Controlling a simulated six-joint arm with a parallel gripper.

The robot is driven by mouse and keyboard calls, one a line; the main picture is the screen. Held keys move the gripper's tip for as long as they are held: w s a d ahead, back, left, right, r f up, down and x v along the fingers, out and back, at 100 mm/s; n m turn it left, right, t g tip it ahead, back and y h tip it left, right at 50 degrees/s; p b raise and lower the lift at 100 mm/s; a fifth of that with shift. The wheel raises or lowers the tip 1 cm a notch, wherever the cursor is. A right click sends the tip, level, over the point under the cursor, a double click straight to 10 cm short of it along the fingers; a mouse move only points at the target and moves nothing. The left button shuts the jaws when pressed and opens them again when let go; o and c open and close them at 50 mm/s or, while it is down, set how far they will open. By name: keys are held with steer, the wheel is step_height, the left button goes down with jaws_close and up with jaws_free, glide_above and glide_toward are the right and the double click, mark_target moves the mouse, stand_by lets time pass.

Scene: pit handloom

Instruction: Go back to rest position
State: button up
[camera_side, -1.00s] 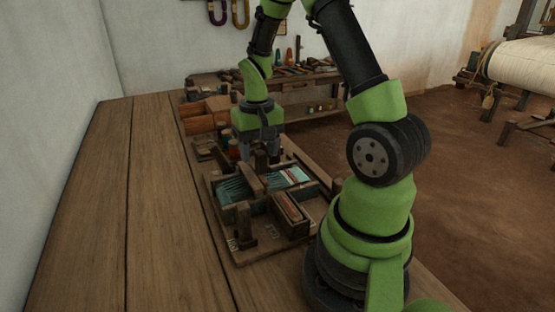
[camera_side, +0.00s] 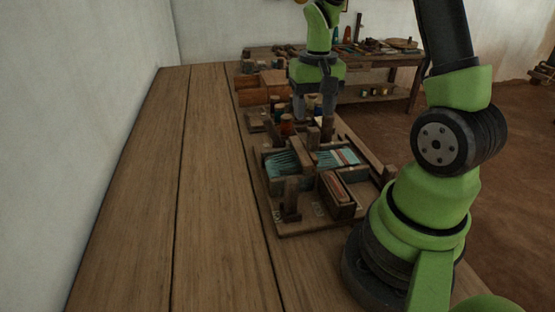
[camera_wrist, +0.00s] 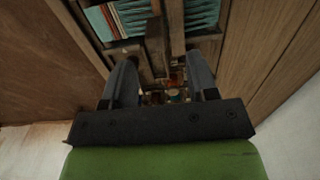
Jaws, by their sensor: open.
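My gripper (camera_side: 314,112) is open, above the far end of the small wooden loom frame (camera_side: 292,230). In the wrist view my gripper (camera_wrist: 163,62) has its two fingers apart with nothing held between them. Teal threads (camera_side: 284,163) and a teal cloth with a pale and reddish stripe (camera_side: 342,157) lie in the frame. An upright wooden bar (camera_side: 312,138) stands between them, and it also shows in the wrist view (camera_wrist: 156,45). A small wooden box with a reddish piece inside (camera_side: 338,190) sits at the near right.
Spools (camera_side: 287,124) and orange-brown boxes (camera_side: 272,80) stand behind the loom. The wooden table (camera_side: 150,200) is bare on the left. A side bench with tools (camera_side: 385,52) stands at the back. A wall borders the table's left side.

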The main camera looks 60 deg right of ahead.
steer(key=s+a+r+n+t+y, duration=0.1)
steer(key=s+a+r+n+t, duration=0.1)
steer(key=a+r, duration=0.5)
steer(key=s+a+r+n+t+y, duration=0.1)
steer(key=s+a+r+n+t, duration=0.2)
steer(key=a, duration=0.7)
steer(key=s+r+t, duration=0.2)
steer(key=s+r, duration=0.2)
steer(key=shift+s+r, duration=0.15)
steer(key=shift+r, duration=0.05)
